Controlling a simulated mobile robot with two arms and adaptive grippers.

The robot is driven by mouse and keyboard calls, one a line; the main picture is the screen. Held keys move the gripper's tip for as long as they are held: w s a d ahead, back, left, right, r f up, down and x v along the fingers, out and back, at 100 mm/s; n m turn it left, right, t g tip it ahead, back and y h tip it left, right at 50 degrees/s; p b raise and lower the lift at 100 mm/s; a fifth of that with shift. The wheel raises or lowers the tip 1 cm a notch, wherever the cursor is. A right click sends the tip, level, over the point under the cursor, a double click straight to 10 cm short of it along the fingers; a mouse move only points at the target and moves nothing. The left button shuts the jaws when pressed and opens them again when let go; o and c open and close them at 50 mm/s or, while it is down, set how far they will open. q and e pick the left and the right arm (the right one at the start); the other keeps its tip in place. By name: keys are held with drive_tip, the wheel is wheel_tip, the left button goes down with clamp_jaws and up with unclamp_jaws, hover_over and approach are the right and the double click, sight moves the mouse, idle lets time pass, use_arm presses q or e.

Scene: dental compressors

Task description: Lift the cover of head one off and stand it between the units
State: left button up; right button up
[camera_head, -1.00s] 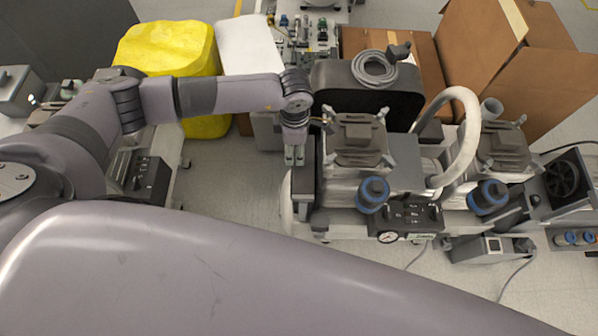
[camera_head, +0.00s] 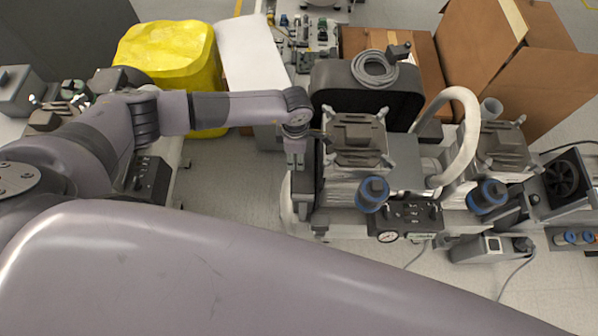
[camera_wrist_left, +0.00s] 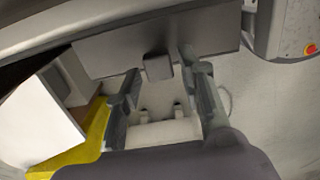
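The compressor's left head (camera_head: 357,140) has a dark square top with a raised block and light corner posts. A tall dark grey panel (camera_head: 311,178) stands upright at this compressor's left end. My left gripper (camera_head: 295,163) is just left of that panel, pointing down. In the left wrist view its two fingers (camera_wrist_left: 162,90) are spread apart. A flat grey panel (camera_wrist_left: 205,38) with a small dark block (camera_wrist_left: 158,67) lies beyond them; the block appears between the fingers, with gaps at both sides. I cannot tell which part is the cover. My right gripper is not in view.
Another unit with a black control box (camera_head: 152,180) stands at left, with bare floor (camera_head: 230,180) between the units. A white hose (camera_head: 468,120), the right head (camera_head: 500,148) and blue-ringed canisters (camera_head: 373,193) crowd the right. A yellow object (camera_head: 165,48) is behind.

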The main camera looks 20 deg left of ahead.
use_arm(q)
clamp_jaws()
idle(0.7)
